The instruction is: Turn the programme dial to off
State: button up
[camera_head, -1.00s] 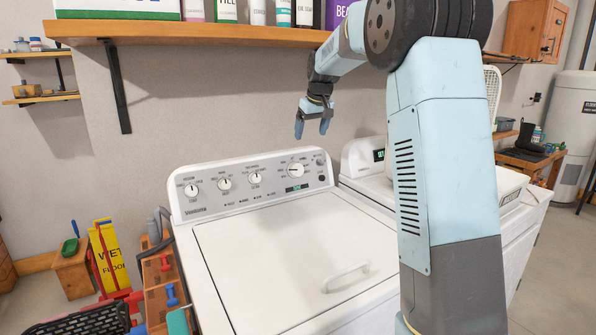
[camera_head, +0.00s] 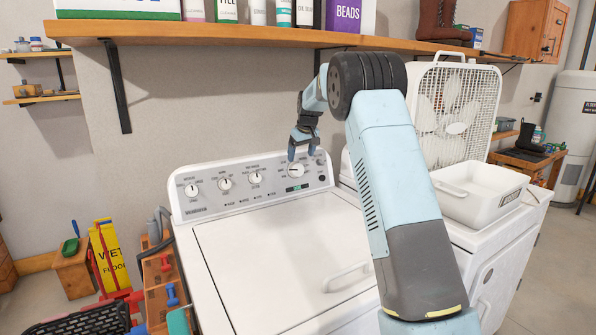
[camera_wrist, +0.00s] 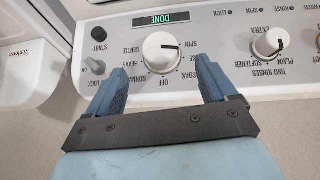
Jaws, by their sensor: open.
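The programme dial (camera_head: 295,171) is the large white knob at the right of the washer's control panel (camera_head: 222,196). In the wrist view the programme dial (camera_wrist: 160,54) is seen upside down. Its dark pointer line aims right in the picture, towards the SPIN label (camera_wrist: 190,43). The OFF label (camera_wrist: 162,82) sits on the gripper's side of the dial. My gripper (camera_head: 302,153) is open just above and in front of the dial. In the wrist view its two blue fingers (camera_wrist: 160,70) stand either side of the dial, apart from it, with nothing between them held.
A green display reading DONE (camera_wrist: 168,18) is beside the dial. A dark START button (camera_wrist: 99,34), a small LOCK knob (camera_wrist: 95,67) and the softener knob (camera_wrist: 268,42) are near. A wooden shelf (camera_head: 230,36) overhangs the washer. A white tub (camera_head: 478,205) and box fan (camera_head: 456,112) stand right.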

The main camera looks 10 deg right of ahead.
aim_at(298, 169)
jog(key=x, duration=0.8)
jog(key=shift+w+f, duration=0.15)
jog(key=shift+f, duration=0.2)
jog(key=shift+c, duration=0.5)
jog(key=c, duration=0.9)
